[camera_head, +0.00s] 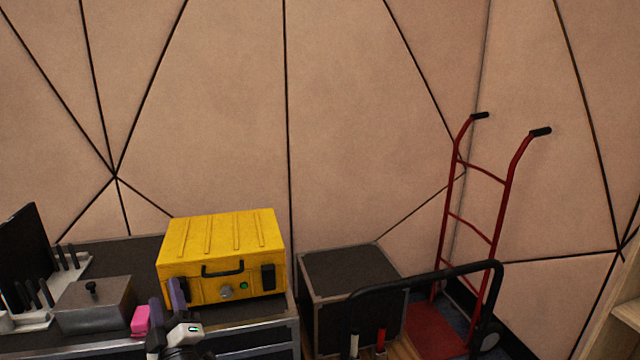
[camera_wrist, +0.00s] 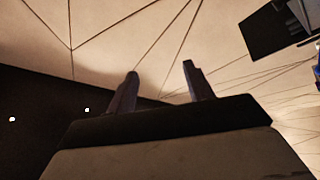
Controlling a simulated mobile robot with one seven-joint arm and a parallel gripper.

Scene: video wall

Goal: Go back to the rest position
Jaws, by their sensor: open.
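My gripper (camera_head: 168,294) shows at the bottom left of the head view, in front of the dark case top and the yellow case. In the wrist view my gripper (camera_wrist: 160,86) has its two purple-grey fingers apart with nothing between them. Behind the fingers the wrist view shows the panelled wall (camera_wrist: 120,30) and dark surfaces. The rest of my arm is mostly below the head view's edge.
A yellow case (camera_head: 222,250) stands on a dark flight case (camera_head: 262,312). Left of my gripper are a pink block (camera_head: 140,321), a grey lidded box (camera_head: 93,305) and a black screen (camera_head: 24,255). Right are a dark crate (camera_head: 350,270), a black-handled cart and a red hand truck (camera_head: 470,220).

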